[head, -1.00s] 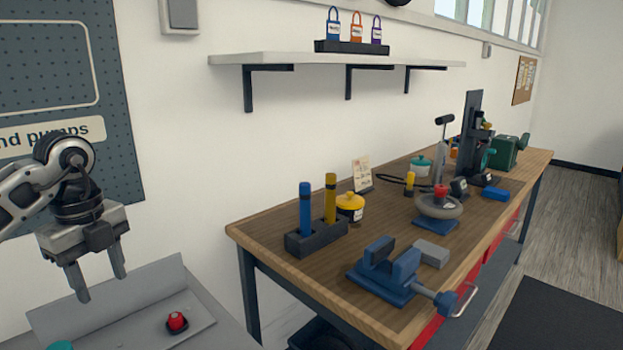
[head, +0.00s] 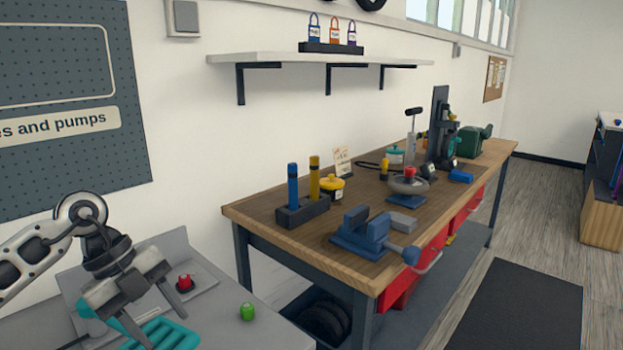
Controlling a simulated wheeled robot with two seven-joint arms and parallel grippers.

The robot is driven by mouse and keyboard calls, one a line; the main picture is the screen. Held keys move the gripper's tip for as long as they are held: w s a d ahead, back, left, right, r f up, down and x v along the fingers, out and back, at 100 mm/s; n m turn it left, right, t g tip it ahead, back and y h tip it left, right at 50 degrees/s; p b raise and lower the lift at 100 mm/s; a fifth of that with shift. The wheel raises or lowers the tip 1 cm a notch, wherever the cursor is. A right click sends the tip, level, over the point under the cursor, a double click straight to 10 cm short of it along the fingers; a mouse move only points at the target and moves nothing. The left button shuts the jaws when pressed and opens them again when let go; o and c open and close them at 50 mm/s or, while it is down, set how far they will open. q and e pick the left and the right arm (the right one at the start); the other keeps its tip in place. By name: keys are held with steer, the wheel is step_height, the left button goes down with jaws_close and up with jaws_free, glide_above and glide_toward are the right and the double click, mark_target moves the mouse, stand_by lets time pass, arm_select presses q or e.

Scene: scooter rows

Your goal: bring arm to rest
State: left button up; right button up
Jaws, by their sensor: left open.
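My left gripper (head: 140,327) hangs at the lower left, its two fingers apart and pointing down. Nothing shows between the fingers. It is above a teal ribbed piece (head: 170,336) on my own grey deck, partly covering it; I cannot tell whether they touch. The left arm (head: 35,250) comes in from the left edge, bent at the wrist. My right gripper is not in view.
A red knob (head: 185,283) and a green knob (head: 247,312) are on the grey surface right of the gripper. A wooden workbench (head: 270,212) with a blue vise (head: 365,234) stands to the right. A dark mat (head: 515,310) lies on otherwise clear floor.

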arm_select(q)
steer(key=s+d+f+t+h+b, duration=0.1)
steer(key=s+d+t+h+b, duration=0.15)
steer(key=d+h, duration=0.6)
steer(key=s+d+f+t+h+b, duration=0.1)
steer(key=s+d+h, duration=0.35)
steer(key=d, duration=0.75)
steer(key=w+a+f+n+t+y+b, duration=0.1)
steer(key=w+a+f+n+t+y, duration=0.15)
steer(key=f+n+t+y, duration=0.4)
steer(key=w+a+f+n+t+y+b, duration=0.1)
steer(key=a+f+n+t+y, duration=0.15)
steer(key=n+t, duration=0.65)
steer(key=s+a+f+n+g+y, duration=0.1)
steer(key=s+f+n+g, duration=0.3)
steer(key=f, duration=0.4)
steer(key=s+a+f+n+g+y+b, duration=0.1)
steer(key=s+a+f+n+g+y, duration=0.1)
steer(key=s+f+n+g+y, duration=0.2)
steer(key=s+f, duration=0.3)
steer(key=f, duration=0.2)
steer(key=shift+s+a, duration=0.25)
steer(key=shift+s, duration=0.05)
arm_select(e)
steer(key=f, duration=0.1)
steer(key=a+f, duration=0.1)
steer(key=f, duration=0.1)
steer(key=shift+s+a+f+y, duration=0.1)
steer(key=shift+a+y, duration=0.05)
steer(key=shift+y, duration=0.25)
